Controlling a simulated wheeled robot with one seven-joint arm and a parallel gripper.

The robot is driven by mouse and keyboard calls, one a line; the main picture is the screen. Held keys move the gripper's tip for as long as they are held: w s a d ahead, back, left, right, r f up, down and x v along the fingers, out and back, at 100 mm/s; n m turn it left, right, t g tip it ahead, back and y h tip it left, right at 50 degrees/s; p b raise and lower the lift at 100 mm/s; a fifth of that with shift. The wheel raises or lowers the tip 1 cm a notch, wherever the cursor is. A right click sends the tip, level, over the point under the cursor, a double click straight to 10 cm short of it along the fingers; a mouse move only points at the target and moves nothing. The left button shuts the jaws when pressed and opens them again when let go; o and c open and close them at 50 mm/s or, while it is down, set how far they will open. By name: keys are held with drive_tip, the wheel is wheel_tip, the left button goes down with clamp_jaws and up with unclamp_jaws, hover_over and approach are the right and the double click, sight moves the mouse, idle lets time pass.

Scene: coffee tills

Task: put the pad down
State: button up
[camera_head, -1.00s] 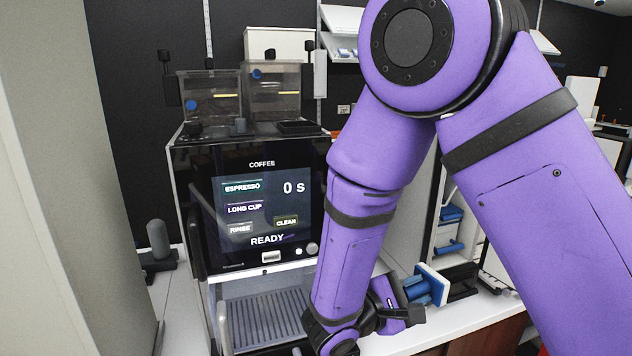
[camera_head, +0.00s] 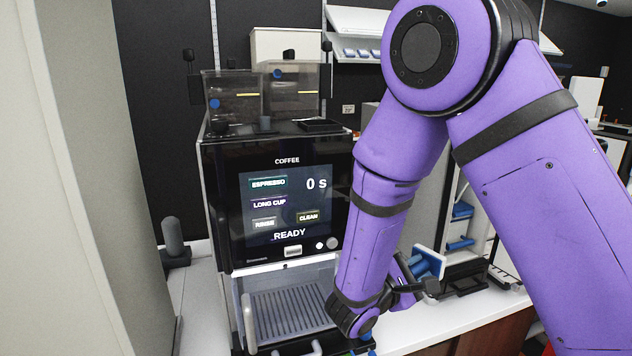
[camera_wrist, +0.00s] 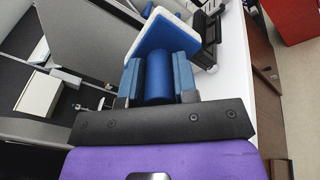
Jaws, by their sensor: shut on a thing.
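In the head view the pad (camera_head: 430,261) shows just right of my wrist, held in the air above the white counter (camera_head: 440,322). My gripper (camera_head: 408,284) is partly hidden behind my own purple arm there. The pad's underside is hidden.
A black coffee machine (camera_head: 222,190) with a lit screen and a drip grille (camera_head: 290,308) stands left of my arm. A black stand with blue parts (camera_head: 461,243) is behind the pad. White counter is bare in front of it. A pale wall panel (camera_head: 85,180) is at left.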

drive_tip(key=w+d+f+n+t+y, duration=0.1)
drive_tip(key=w+d+n+t+y, duration=0.2)
drive_tip(key=w, duration=0.5)
drive_tip(key=w+d+f+n+t+y, duration=0.1)
drive_tip(key=w+d+n+t+y, duration=0.2)
drive_tip(key=w+d+y, duration=0.3)
drive_tip(key=shift+w+d+f+n+t, duration=0.15)
drive_tip(key=shift+w+d+n+t, duration=0.15)
drive_tip(key=shift+w+d+n, duration=0.55)
drive_tip(key=shift+w+a+m, duration=0.2)
drive_tip(key=shift+a+m, duration=0.05)
drive_tip(key=shift+a, duration=0.1)
